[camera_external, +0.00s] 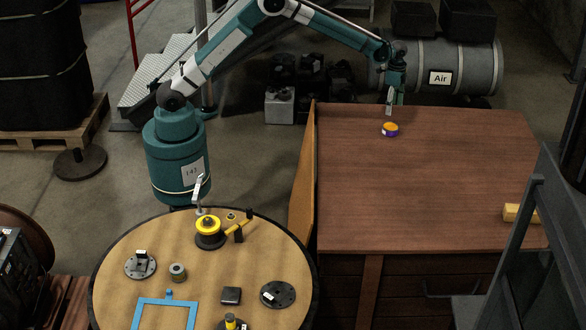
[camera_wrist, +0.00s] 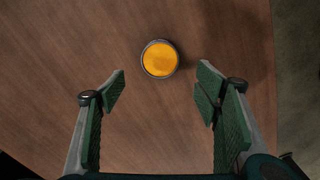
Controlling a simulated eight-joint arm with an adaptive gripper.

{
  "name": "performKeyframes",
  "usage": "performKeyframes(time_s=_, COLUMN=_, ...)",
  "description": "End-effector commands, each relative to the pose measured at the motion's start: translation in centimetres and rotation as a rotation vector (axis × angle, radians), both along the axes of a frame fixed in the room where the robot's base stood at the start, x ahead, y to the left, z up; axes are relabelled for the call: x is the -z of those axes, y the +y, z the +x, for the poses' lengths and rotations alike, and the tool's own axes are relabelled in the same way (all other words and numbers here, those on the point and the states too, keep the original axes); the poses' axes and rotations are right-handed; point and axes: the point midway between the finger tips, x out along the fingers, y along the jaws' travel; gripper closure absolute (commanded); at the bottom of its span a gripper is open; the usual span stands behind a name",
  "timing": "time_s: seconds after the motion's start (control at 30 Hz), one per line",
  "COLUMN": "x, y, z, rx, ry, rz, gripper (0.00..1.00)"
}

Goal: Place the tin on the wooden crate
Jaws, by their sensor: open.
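The tin (camera_external: 390,130) is a small round can with an orange-yellow top and a blue-purple side. It stands upright on the brown wooden top of a large chest-like block (camera_external: 430,190), near its back left; I take this block for the wooden crate. In the wrist view the tin (camera_wrist: 160,59) shows from above, just beyond and between my fingertips. My gripper (camera_external: 389,109) is open and empty, pointing down just behind the tin in the external view. In the wrist view my gripper (camera_wrist: 161,76) has its fingers apart on either side, with no visible contact.
A yellow block (camera_external: 519,213) lies at the crate's right edge. A round table (camera_external: 205,275) at the front left holds several metal parts, a yellow-topped tool and a blue frame. An air tank (camera_external: 440,66) lies behind the crate. Most of the crate top is clear.

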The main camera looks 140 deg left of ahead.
Motion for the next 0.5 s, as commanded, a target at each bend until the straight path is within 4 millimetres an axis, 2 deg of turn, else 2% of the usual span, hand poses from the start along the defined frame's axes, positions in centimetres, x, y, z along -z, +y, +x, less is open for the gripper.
performKeyframes(time_s=0.27, x=-0.2, y=-0.2, z=0.2, rx=0.001, ry=-0.001, rz=0.001, gripper=0.38)
performKeyframes(time_s=0.37, x=-0.7, y=-0.8, z=0.6, rx=0.003, ry=-0.003, rz=0.004, gripper=0.38)
performKeyframes(time_s=0.5, x=-2.3, y=-2.6, z=2.0, rx=0.011, ry=-0.009, rz=0.014, gripper=0.38)
